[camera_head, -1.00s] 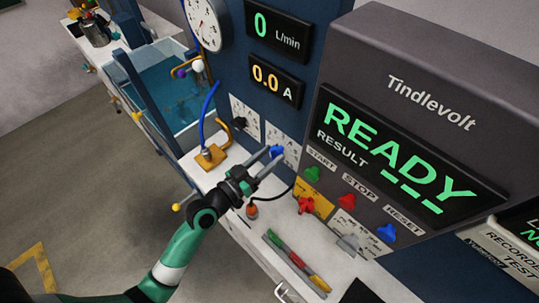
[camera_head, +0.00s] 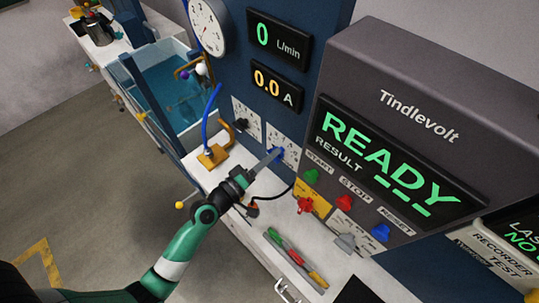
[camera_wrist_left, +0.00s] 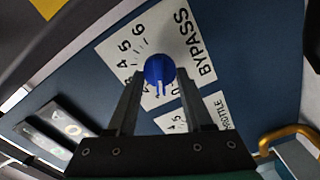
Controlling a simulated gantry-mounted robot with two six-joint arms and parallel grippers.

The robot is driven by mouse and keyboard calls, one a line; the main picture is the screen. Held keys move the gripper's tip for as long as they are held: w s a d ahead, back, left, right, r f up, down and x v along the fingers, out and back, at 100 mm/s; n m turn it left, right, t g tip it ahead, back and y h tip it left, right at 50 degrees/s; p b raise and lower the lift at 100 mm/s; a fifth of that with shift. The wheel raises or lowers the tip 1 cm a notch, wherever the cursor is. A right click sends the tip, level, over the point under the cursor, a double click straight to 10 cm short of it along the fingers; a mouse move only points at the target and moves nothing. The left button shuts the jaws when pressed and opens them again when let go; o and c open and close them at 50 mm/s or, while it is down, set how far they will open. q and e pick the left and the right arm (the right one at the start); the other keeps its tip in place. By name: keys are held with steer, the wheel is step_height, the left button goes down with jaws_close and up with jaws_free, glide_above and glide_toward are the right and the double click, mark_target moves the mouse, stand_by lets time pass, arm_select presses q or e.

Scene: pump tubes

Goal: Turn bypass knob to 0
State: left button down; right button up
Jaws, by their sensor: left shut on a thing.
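The blue bypass knob (camera_head: 280,152) sits on a white dial plate on the dark blue panel. My left gripper (camera_head: 275,155) reaches it from below left. In the left wrist view the knob (camera_wrist_left: 158,69) lies between the two fingertips of my left gripper (camera_wrist_left: 157,78), which are shut on it. The bypass dial plate (camera_wrist_left: 190,35) shows 4, 5 and 6 clearly. My right gripper is not in view.
The throttle dial (camera_head: 246,118) with a dark knob is left of the bypass dial. Red knob (camera_head: 305,205), green, red and blue buttons and a grey knob lie to the right. Markers (camera_head: 290,254) lie on the white bench. A blue hose (camera_head: 211,110) stands at left.

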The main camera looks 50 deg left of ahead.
arm_select(q)
steer(key=n+p, duration=0.1)
steer(key=n, duration=0.3)
steer(key=shift+n, duration=0.4)
steer(key=shift+f, duration=0.1)
steer(key=shift+c, duration=1.5)
jaws_free()
steer(key=s+b, duration=0.2)
steer(key=s, duration=0.9)
steer(key=shift+s+d+b, duration=0.3)
steer(key=shift+d+b, duration=0.05)
steer(key=shift+b, duration=0.05)
